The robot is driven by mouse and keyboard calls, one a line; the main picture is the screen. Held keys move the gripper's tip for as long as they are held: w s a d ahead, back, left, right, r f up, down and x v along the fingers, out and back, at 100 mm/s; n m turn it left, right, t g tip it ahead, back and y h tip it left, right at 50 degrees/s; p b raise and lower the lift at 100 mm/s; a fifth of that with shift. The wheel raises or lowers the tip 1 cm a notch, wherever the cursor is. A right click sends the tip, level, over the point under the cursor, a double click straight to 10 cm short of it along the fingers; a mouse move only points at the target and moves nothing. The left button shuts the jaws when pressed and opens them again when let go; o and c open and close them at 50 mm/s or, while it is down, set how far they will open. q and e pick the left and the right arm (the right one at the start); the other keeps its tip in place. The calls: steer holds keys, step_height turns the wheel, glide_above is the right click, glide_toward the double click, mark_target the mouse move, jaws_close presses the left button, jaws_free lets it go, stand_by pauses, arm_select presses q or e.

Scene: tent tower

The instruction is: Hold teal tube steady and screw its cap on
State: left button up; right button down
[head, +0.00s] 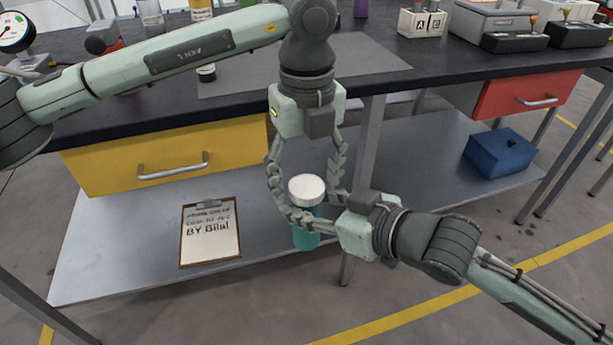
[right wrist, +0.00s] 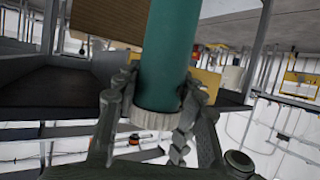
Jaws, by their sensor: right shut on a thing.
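The teal tube (head: 305,238) stands roughly upright in front of the bench, with the white cap (head: 307,188) at its top end. My right gripper (head: 306,213) comes from the right and is shut on the tube just below the cap. In the right wrist view the tube (right wrist: 168,50) passes between its fingers, and the ribbed cap (right wrist: 150,119) shows at the tube's lower end in that picture. My left gripper (head: 309,190) points down from above, open, with a finger on each side of the cap and visible gaps. Whether the threads are engaged is hidden.
The dark bench top (head: 375,78) lies behind, with a grey mat and several items. Below it are a yellow drawer (head: 235,150) and a red drawer (head: 500,98). The lower shelf (head: 120,240) carries a clipboard (head: 210,248) and a blue box (head: 500,158).

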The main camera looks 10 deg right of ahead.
arm_select(q)
steer(key=shift+r, duration=2.25)
steer(key=shift+c, duration=0.4)
steer(key=shift+r+m, duration=0.6)
steer(key=shift+r, duration=1.2)
steer(key=shift+f, duration=0.1)
steer(key=shift+f, duration=3.95)
steer(key=shift+c, duration=0.3)
